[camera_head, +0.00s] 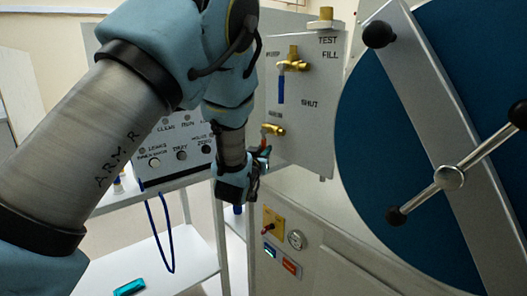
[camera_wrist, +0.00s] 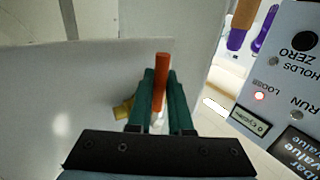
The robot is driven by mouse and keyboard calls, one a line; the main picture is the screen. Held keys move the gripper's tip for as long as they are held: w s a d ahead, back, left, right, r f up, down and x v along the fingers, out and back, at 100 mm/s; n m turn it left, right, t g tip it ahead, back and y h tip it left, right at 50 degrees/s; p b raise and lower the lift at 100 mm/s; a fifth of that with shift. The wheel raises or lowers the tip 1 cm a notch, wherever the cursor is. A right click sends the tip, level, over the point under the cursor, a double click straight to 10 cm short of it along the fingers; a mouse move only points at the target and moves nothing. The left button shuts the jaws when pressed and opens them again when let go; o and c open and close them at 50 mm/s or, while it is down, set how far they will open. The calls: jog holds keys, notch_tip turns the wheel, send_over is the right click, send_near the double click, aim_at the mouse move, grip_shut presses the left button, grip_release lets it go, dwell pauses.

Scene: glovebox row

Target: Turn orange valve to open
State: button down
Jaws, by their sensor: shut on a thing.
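The orange valve has a brass body (camera_head: 273,129) low on the pale panel, and its orange handle shows only in part there. In the wrist view the orange handle (camera_wrist: 161,78) stands between the two green fingers of my gripper (camera_wrist: 160,88), which is shut on it. The brass body (camera_wrist: 122,109) shows just left of the fingers. In the head view my gripper (camera_head: 262,156) is at the valve, and my arm hides part of the panel.
A brass valve with a hanging blue handle (camera_head: 281,86) sits above on the panel (camera_head: 315,115). A large round blue door (camera_head: 400,150) with a metal bar and knobbed handle is at right. A control box (camera_head: 175,150) stands left behind my arm. A teal object (camera_head: 129,287) lies on the lower shelf.

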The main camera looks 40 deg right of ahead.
jog(key=shift+s, duration=0.1)
jog(key=s+r+n+g+y+p, duration=0.4)
jog(key=s+r+n+g+p, duration=0.1)
jog(key=n+g+p, duration=0.3)
jog(key=shift+s+a+n+g+p, duration=0.25)
jog(key=shift+n+p, duration=0.55)
jog(key=shift+n, duration=0.4)
jog(key=shift+d, duration=0.1)
jog(key=c, duration=0.8)
grip_release()
jog(key=shift+c, duration=0.2)
